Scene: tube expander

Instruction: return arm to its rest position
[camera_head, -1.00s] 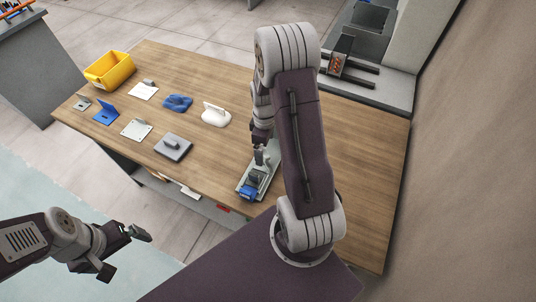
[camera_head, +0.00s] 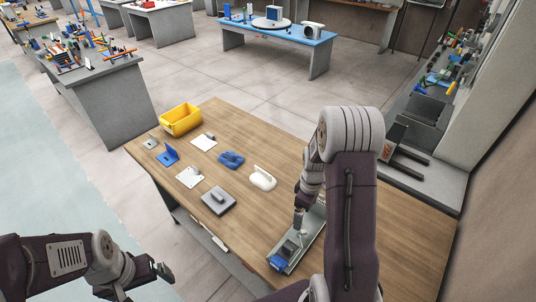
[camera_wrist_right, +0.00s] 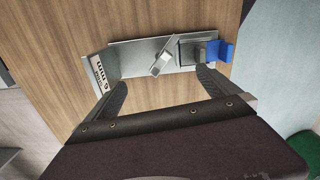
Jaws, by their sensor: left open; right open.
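My right arm reaches over the wooden table (camera_head: 400,225), and its gripper (camera_head: 300,212) is at a grey metal plate fixture (camera_head: 312,237) with a blue end block (camera_head: 277,262). In the right wrist view the gripper (camera_wrist_right: 160,76) is open, its fingers spread near the fixture's front edge. The fixture (camera_wrist_right: 135,55) carries a slanted metal lever (camera_wrist_right: 161,58), a "6 mm" label on its left end and the blue block (camera_wrist_right: 226,52) on its right. I cannot tell whether the fingers touch it. My left gripper (camera_head: 150,282) is open and empty, off the table's left side.
A yellow bin (camera_head: 181,120), a white handled piece (camera_head: 263,178), a blue piece (camera_head: 231,159) and a grey block (camera_head: 218,200) stand on the table's left half. A grey bench (camera_head: 410,150) adjoins the far right. The table's right part is clear.

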